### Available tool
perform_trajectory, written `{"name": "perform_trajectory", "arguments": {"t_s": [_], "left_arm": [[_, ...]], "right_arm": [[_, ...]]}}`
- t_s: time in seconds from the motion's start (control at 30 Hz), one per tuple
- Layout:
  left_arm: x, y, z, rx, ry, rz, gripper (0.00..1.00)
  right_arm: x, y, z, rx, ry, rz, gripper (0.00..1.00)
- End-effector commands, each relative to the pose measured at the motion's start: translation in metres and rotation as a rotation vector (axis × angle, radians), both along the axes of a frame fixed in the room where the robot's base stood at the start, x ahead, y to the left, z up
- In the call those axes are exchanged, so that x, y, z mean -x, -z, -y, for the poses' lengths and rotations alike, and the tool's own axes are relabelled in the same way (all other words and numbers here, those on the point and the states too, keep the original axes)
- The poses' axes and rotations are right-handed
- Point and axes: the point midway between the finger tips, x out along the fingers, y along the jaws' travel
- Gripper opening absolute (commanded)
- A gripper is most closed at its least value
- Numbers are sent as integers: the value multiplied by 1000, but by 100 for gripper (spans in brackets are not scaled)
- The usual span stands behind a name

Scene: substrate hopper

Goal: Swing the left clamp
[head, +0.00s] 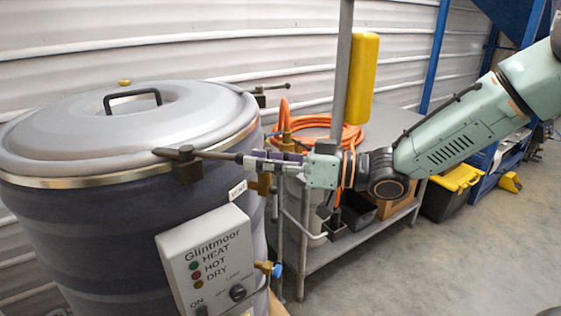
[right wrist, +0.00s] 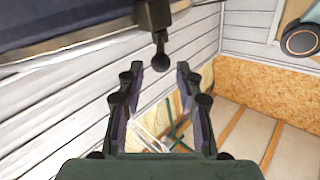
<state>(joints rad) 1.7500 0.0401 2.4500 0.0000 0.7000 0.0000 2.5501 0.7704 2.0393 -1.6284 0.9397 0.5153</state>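A large dark drum-shaped hopper (head: 110,245) with a domed grey lid (head: 60,130) stands at the left of the head view. The left clamp (head: 184,164), a dark block on the front rim, has a thin lever pointing right. A second clamp (head: 262,92) sits on the rim farther back, its lever also pointing right. My right gripper (head: 246,161) is at the end of the left clamp's lever. In the right wrist view its fingers (right wrist: 160,68) are spread, with a clamp's round lever knob (right wrist: 160,62) between the tips, gaps on both sides. My left gripper is out of view.
A control box (head: 210,258) labelled Glintmoor is on the hopper's front. A metal bench (head: 385,140) with a coiled orange hose (head: 310,130) stands behind my right arm, beside a post with a yellow box (head: 362,75).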

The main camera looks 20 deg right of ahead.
Motion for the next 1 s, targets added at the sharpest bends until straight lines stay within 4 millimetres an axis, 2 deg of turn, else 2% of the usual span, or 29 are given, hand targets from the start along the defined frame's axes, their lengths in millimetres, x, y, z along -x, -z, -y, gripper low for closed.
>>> {"name": "perform_trajectory", "arguments": {"t_s": [0.4, 0.87, 1.0], "left_arm": [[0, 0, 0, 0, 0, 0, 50], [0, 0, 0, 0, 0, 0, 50], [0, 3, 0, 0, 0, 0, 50]], "right_arm": [[17, -1, 22, -3, 0, 3, 36], [19, 0, 25, 0, 0, 1, 36], [19, 3, 25, 2, 0, 3, 24]]}}
